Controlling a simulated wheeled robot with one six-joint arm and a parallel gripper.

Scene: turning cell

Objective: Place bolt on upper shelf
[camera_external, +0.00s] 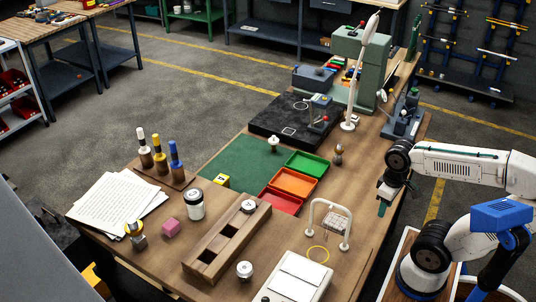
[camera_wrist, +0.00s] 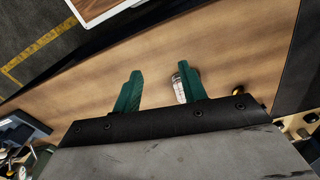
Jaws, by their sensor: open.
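My gripper (camera_external: 384,204) hangs over the right part of the wooden workbench. Its two green fingers stand apart in the wrist view (camera_wrist: 160,72), with bare wood between them. A small silvery cylindrical piece (camera_wrist: 179,88) shows beside the right finger, partly hidden by it. I cannot tell whether it is the bolt. Small metal pieces stand on the bench: one near the coloured trays (camera_external: 337,155), one on the green mat (camera_external: 274,143) and one at the front (camera_external: 245,270). None is clearly a bolt. I cannot make out which thing is the upper shelf.
Green, orange and red trays (camera_external: 294,183) lie mid-bench. A wooden block with square openings (camera_external: 213,248), a white arch (camera_external: 345,218) and a white device (camera_external: 298,280) stand toward the front. A green machine (camera_external: 360,62) is at the back. Bare wood lies below my gripper.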

